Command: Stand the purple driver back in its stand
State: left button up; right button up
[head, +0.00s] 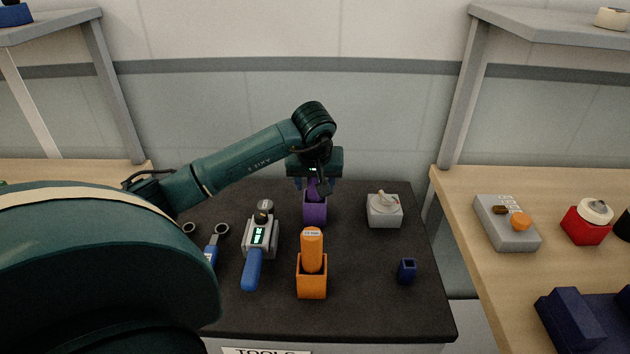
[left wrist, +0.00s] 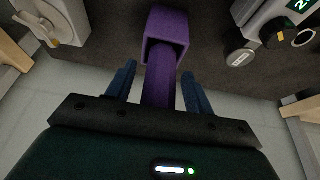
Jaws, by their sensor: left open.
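The purple stand (head: 314,211) is an upright square holder near the back middle of the dark table mat; its open mouth shows in the left wrist view (left wrist: 181,42). The purple driver (left wrist: 158,90) has its far end at the stand's mouth and appears to sit inside it; its lower part is hidden. In the head view, the driver (head: 315,188) shows just under my gripper. My left gripper (head: 314,184) is above the stand, open, with its blue fingers on both sides of the driver's handle and gaps visible in the wrist view (left wrist: 157,88). My right gripper is not in view.
An orange driver (head: 312,249) stands in an orange stand (head: 312,287) in front. A white knob box (head: 384,212) and small blue holder (head: 407,270) are right.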

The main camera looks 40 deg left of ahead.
pick_arm(q)
jog(key=shift+r, duration=0.1)
jog(key=shift+r, duration=0.25)
jog(key=v, duration=1.1)
jog(key=shift+r, duration=0.35)
jog(key=shift+s+d, duration=0.1)
